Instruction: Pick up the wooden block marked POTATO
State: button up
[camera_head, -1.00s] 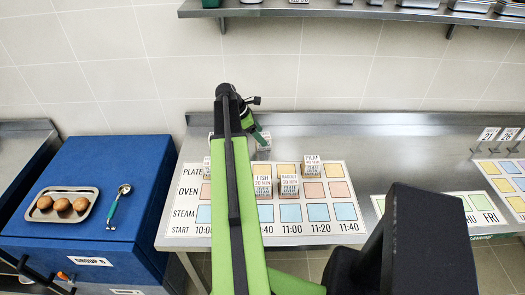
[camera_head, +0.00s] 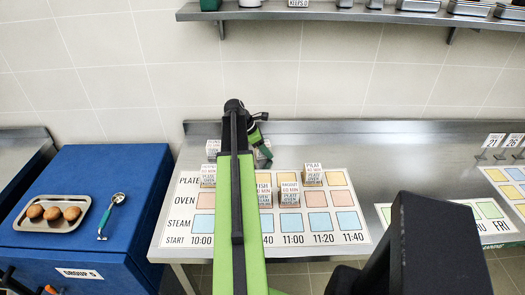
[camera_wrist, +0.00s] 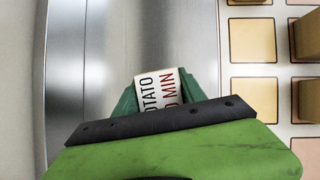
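The wooden block marked POTATO (camera_wrist: 160,88) shows in the wrist view between the green fingers of my gripper (camera_wrist: 165,92). Its pale label reads partly "OTATO" and "MIN"; its lower part is hidden behind the gripper's dark bar. A finger lies close along each side of it, and I cannot tell whether they press on it. In the head view my gripper (camera_head: 261,147) is low over the back of the steel counter, just behind the printed chart, and largely hides the block there.
Several other labelled blocks stand on the chart (camera_head: 183,220), including the PILAF block (camera_head: 312,176) and one behind my arm. A back-left block (camera_head: 213,148) stands near the chart's edge. A blue cabinet (camera_head: 85,180) with a tray (camera_head: 30,230) and ladle (camera_head: 108,216) is left.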

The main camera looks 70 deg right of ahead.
aim_at(268, 145)
jog(key=c, duration=0.9)
jog(key=shift+r, duration=0.1)
jog(key=shift+r+p, duration=0.25)
jog(key=shift+p, duration=0.1)
jog(key=r+p, duration=0.3)
jog(key=s+r+p, duration=0.1)
jog(key=shift+a+r+p, duration=0.35)
jog(key=shift+p, duration=0.05)
jog(key=s+a+r+p, duration=0.5)
jog(key=s, duration=0.4)
jog(key=shift+a+r+p, duration=0.2)
jog(key=shift+r+p, duration=0.1)
